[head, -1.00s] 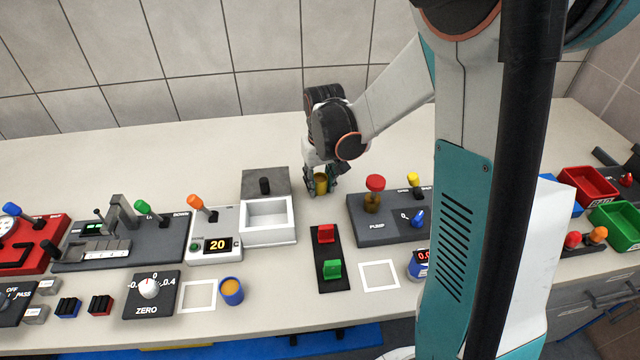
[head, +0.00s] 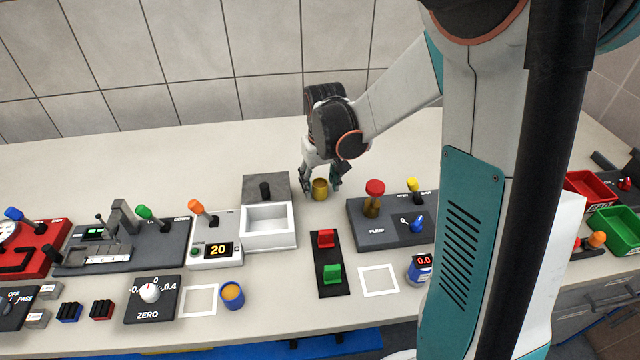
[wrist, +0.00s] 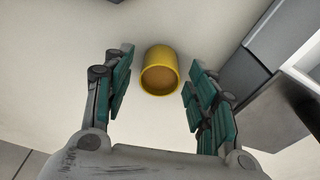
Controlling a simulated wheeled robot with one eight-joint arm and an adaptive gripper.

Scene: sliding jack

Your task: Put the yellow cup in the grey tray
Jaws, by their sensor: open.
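The yellow cup (head: 320,190) stands upright on the bench, right of the pale box. In the wrist view the yellow cup (wrist: 160,71) shows its open rim and orange-brown inside. My gripper (head: 322,182) is open above the cup, with a finger to each side. In the wrist view my gripper (wrist: 160,85) has clear gaps between both fingers and the cup. A pale grey-white open box (head: 268,240) sits left of the cup, with a grey slab and black knob behind it. I cannot tell whether this is the grey tray; no other grey tray is clear.
A pump panel (head: 393,232) with red and yellow knobs stands right of the cup. A switch plate (head: 329,264) lies in front. A blue cup (head: 232,295) stands nearer the front edge. Red (head: 588,190) and green (head: 610,225) trays are far right. Bench behind the cup is clear.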

